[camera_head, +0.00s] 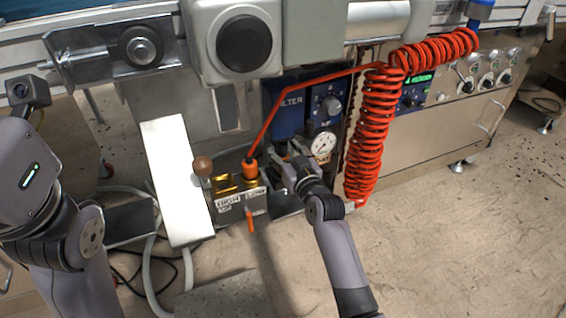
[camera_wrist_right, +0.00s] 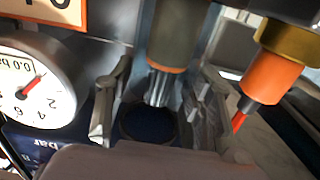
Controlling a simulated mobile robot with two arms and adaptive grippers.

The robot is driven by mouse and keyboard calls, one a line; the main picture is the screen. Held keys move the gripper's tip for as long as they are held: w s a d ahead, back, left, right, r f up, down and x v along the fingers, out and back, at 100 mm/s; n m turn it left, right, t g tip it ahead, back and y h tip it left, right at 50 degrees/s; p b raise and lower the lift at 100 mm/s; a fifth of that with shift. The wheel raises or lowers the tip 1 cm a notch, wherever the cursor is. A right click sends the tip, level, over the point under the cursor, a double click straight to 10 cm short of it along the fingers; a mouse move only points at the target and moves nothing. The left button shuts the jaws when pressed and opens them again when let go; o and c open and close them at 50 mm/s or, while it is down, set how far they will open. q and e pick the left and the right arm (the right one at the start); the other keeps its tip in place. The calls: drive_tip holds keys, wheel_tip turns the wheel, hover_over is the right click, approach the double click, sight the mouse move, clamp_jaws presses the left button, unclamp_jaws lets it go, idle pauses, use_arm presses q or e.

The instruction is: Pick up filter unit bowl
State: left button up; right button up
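The blue filter unit (camera_head: 286,112), marked FILTER, is mounted on the machine's front. In the right wrist view, a grey-green cylinder with a ribbed end (camera_wrist_right: 158,86), seemingly the filter unit bowl, sits between my right gripper's fingers. My right gripper (camera_head: 286,150) is just below the filter unit in the head view. In the right wrist view my right gripper (camera_wrist_right: 152,105) is open around the bowl, with visible gaps beside it. The bowl is mostly hidden in the head view. My left arm is at the left edge; its fingers are not visible.
A pressure gauge (camera_head: 323,146) is close right of my right gripper. An orange-and-brass fitting (camera_head: 249,170) with an orange hose is close on its left. A red coiled hose (camera_head: 371,135) hangs at the right. Floor (camera_head: 455,235) at the lower right is mostly clear.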

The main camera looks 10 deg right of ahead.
drive_tip(key=c, duration=0.7)
drive_tip(key=shift+c, duration=0.2)
drive_tip(key=shift+r, duration=0.2)
